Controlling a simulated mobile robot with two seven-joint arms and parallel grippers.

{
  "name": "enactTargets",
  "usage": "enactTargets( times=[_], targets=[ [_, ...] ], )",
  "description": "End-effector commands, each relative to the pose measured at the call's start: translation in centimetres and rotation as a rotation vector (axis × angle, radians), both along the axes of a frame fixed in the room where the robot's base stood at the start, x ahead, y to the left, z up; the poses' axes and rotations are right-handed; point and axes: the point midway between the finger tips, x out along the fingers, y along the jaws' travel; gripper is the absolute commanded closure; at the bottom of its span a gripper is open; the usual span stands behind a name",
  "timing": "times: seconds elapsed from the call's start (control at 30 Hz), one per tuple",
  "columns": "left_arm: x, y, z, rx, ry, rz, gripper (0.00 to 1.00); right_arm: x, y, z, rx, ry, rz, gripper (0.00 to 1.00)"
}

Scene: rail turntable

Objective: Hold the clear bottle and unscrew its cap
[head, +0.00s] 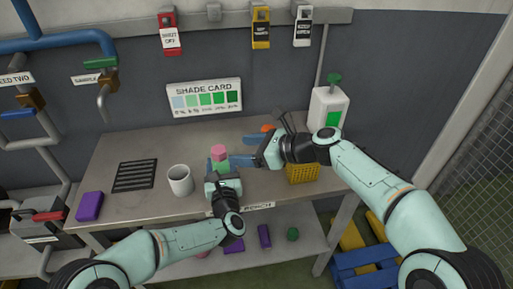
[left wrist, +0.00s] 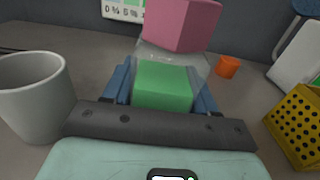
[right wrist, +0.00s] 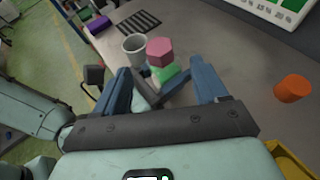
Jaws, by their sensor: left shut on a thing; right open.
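The clear bottle (left wrist: 200,66) stands on the bench with green content (left wrist: 164,88) inside and a pink six-sided cap (left wrist: 181,25) on top. The cap also shows in the head view (head: 219,152) and the right wrist view (right wrist: 160,52). My left gripper (head: 219,172) is shut on the bottle, with blue fingers on both sides of its lower part. My right gripper (head: 243,151) is open and empty, to the right of the bottle. In the right wrist view the cap lies beyond and between its fingertips, apart from them.
A white mug (head: 180,181) stands left of the bottle, near my left gripper. An orange piece (right wrist: 293,88) lies behind right, and a yellow perforated basket (head: 302,174) stands right. A white container (head: 325,109), black grille (head: 134,176) and purple block (head: 89,206) are farther off.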

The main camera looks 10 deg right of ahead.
Motion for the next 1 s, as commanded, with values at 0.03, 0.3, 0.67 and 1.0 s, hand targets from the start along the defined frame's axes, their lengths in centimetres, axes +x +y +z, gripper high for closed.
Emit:
enactTargets(
  times=[0.03, 0.3, 0.67, 1.0],
  targets=[
    [0.0, 0.0, 0.0, 0.000, -0.001, 0.000, 0.98, 0.5, 1.0, -0.5, 0.001, 0.001, 0.004, 0.28],
    [0.0, 0.0, 0.0, 0.000, -0.001, 0.000, 0.98, 3.0, 4.7, -2.4, 0.000, 0.000, 0.001, 0.28],
    [0.0, 0.0, 0.1, 0.000, -0.001, 0.000, 0.98, 4.3, 6.6, -3.2, 0.001, -0.002, -0.002, 0.28],
    [0.0, 0.0, 0.1, 0.000, -0.001, 0.000, 0.98, 4.3, 6.6, -3.2, 0.001, -0.002, -0.002, 0.70]
  ],
)
